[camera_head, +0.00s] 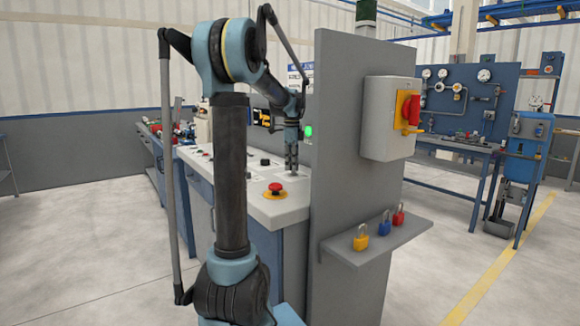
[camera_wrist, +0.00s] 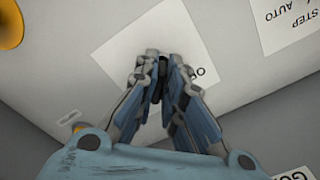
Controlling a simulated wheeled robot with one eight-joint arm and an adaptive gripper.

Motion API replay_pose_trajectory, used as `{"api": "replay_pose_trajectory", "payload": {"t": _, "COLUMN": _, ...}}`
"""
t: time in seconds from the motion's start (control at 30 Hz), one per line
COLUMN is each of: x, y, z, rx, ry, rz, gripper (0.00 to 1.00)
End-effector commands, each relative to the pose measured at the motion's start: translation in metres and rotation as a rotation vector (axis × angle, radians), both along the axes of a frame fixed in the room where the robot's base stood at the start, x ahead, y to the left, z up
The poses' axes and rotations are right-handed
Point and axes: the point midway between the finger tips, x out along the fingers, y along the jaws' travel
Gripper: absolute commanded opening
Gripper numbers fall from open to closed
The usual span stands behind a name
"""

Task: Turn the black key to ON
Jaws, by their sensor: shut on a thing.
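My gripper (camera_head: 291,168) points down at the sloped top of the control console (camera_head: 283,208). In the wrist view my gripper (camera_wrist: 162,66) has its blue-grey fingers closed in around the small black key (camera_wrist: 161,65). The key stands on a white label plate (camera_wrist: 140,42), and the fingers cover most of it. Only a letter or so of the plate's print shows to the right of the fingers, so I cannot read the key's position. In the head view the key cannot be made out at the fingertips.
A red emergency button (camera_head: 275,189) on a yellow base sits near the console's front edge. A grey upright panel (camera_head: 345,120) stands close to the right of my gripper. It carries a red-yellow switch box (camera_head: 389,118) and a shelf (camera_head: 376,240) with padlocks. A green lamp (camera_head: 308,131) glows behind.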

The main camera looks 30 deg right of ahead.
Motion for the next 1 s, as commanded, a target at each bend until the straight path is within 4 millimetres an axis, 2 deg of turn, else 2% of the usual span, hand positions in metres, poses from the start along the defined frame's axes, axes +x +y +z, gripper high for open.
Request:
{"api": "replay_pose_trajectory", "payload": {"t": 0.07, "x": 0.003, "y": 0.000, "z": 0.000, "rx": 0.000, "ry": -0.005, "rz": 0.001, "gripper": 0.00}}
{"api": "replay_pose_trajectory", "payload": {"t": 0.1, "x": 0.003, "y": 0.000, "z": 0.000, "rx": 0.000, "ry": -0.005, "rz": 0.001, "gripper": 0.18}}
{"api": "replay_pose_trajectory", "payload": {"t": 0.17, "x": 0.002, "y": 0.000, "z": 0.000, "rx": 0.000, "ry": -0.005, "rz": 0.001, "gripper": 0.29}}
{"api": "replay_pose_trajectory", "payload": {"t": 0.47, "x": 0.001, "y": 0.000, "z": 0.000, "rx": -0.001, "ry": -0.002, "rz": 0.001, "gripper": 0.29}}
{"api": "replay_pose_trajectory", "payload": {"t": 0.63, "x": 0.000, "y": 0.000, "z": 0.009, "rx": -0.001, "ry": -0.001, "rz": 0.001, "gripper": 0.29}}
{"api": "replay_pose_trajectory", "payload": {"t": 0.77, "x": 0.000, "y": 0.000, "z": 0.028, "rx": -0.001, "ry": -0.001, "rz": 0.001, "gripper": 0.29}}
{"api": "replay_pose_trajectory", "payload": {"t": 1.0, "x": 0.001, "y": 0.000, "z": 0.075, "rx": -0.001, "ry": -0.001, "rz": 0.001, "gripper": 0.29}}
